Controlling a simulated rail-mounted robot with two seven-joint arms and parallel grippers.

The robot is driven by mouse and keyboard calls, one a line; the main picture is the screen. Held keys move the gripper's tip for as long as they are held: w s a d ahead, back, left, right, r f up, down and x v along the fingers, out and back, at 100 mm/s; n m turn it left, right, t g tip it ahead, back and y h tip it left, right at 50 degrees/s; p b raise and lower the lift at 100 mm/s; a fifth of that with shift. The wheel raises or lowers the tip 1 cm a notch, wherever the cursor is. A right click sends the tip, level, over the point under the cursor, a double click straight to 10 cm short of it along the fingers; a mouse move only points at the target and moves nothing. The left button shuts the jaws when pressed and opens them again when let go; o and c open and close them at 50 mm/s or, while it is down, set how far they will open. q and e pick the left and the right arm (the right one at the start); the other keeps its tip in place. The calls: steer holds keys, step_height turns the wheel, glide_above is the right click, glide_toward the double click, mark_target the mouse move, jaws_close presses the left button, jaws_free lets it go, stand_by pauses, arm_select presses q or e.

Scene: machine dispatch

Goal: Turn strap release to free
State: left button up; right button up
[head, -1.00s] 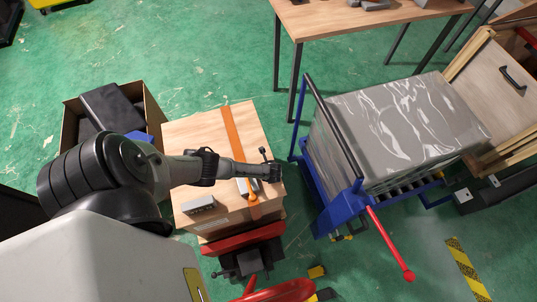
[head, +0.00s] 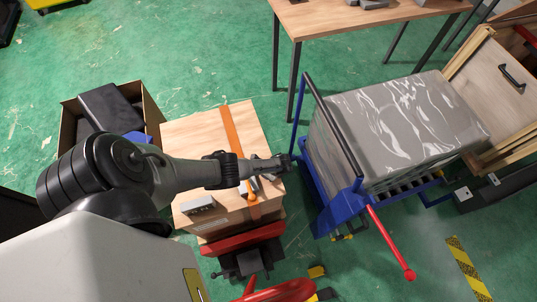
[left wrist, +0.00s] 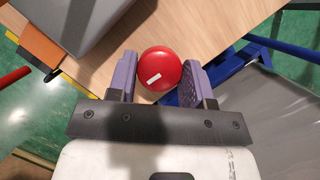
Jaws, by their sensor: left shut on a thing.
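A round red knob (left wrist: 161,68) with a short white mark sits between the two fingers of my left gripper (left wrist: 158,80) in the left wrist view, and the gripper is shut on it. In the head view my left gripper (head: 287,162) is at the right edge of the wooden crate (head: 188,143) and hides the knob. An orange strap (head: 231,128) runs over the crate; it also shows in the left wrist view (left wrist: 40,44). A grey metal block (left wrist: 85,22) lies beside the strap there. My right gripper is not in view.
A blue cart (head: 328,205) with a grey wrapped load (head: 400,125) stands close right of the crate, with a red lever (head: 390,243) in front. An open cardboard box (head: 67,125) is on the left. A wooden table (head: 350,22) stands at the back.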

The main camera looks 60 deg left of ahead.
arm_select(q)
steer(key=shift+n, duration=0.6)
steer(key=o, duration=0.9)
steer(key=shift+r, duration=0.1)
steer(key=p+v, duration=0.6)
steer(key=v, duration=0.7)
steer(key=shift+w+r, duration=0.25)
steer(key=shift+r, duration=0.05)
